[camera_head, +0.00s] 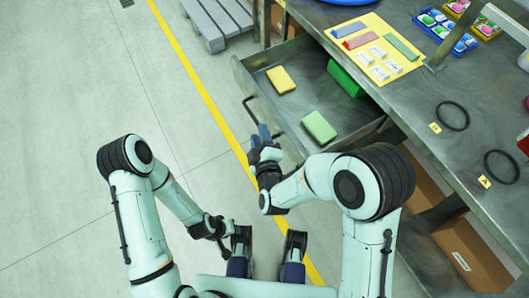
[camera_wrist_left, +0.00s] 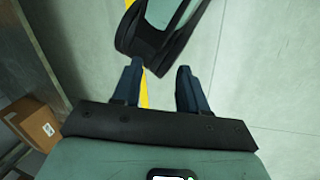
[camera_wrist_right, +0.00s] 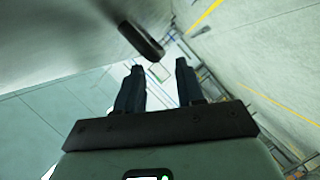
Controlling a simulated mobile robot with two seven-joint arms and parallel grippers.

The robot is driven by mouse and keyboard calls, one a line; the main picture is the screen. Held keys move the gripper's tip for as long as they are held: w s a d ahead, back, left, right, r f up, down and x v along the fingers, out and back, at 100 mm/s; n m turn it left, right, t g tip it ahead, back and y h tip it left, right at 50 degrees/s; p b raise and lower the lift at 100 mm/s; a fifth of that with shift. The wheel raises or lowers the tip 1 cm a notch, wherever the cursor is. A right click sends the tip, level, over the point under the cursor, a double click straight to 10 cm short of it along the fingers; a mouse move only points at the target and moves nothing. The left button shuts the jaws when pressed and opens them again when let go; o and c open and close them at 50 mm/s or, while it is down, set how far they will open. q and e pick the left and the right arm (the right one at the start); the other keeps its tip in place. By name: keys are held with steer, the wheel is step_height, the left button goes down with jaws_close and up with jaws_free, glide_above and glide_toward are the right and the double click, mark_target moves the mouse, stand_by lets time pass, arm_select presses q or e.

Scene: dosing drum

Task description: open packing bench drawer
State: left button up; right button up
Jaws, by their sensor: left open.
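The packing bench (camera_head: 455,95) has a grey metal drawer (camera_head: 325,75) standing pulled out, with its inside showing. A black bar handle (camera_head: 250,108) runs along the drawer front. My right gripper (camera_head: 264,133) is at the near end of this handle, in front of the drawer. In the right wrist view its fingers (camera_wrist_right: 158,68) are apart with nothing between them. A dark bar (camera_wrist_right: 142,40), seemingly the handle, lies just beyond the fingertips. My left gripper (camera_wrist_left: 158,75) is open and empty, low beside my base and away from the drawer.
The drawer holds a yellow block (camera_head: 281,80), a green block (camera_head: 319,127) and a larger green piece (camera_head: 345,78). The bench top carries a yellow board (camera_head: 375,48), trays and black rings (camera_head: 453,116). A pallet (camera_head: 217,20) lies behind. Floor left of the drawer is clear.

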arm_select(q)
steer(key=s+d+r+g+p, duration=0.1)
steer(key=s+r+p, duration=0.4)
steer(key=r+p, duration=0.1)
steer(key=shift+d+g+h, duration=0.3)
steer(key=shift+g+h, duration=0.1)
arm_select(e)
steer(key=v, duration=0.9)
steer(key=s+d+f+m+g+h+p, duration=0.1)
steer(key=s+d+f+m+g+p, duration=0.2)
steer(key=d+f+m+g, duration=0.3)
steer(key=s+d+f+m+g+h+p, duration=0.25)
steer(key=d+f+m, duration=0.2)
steer(key=f, duration=0.25)
arm_select(q)
step_height(320, 180, up, 10)
steer(key=w+p, duration=0.1)
steer(key=p, duration=0.3)
steer(key=shift+w+f, duration=0.2)
steer(key=shift+w, duration=0.2)
arm_select(e)
steer(key=s+d+f+m+g+y, duration=0.2)
steer(key=s+d+m+g, duration=0.2)
steer(key=s+m+g, duration=0.3)
steer(key=s+m, duration=0.1)
steer(key=s, duration=0.4)
steer(key=shift+s+d, duration=0.2)
steer(key=shift+s, duration=0.2)
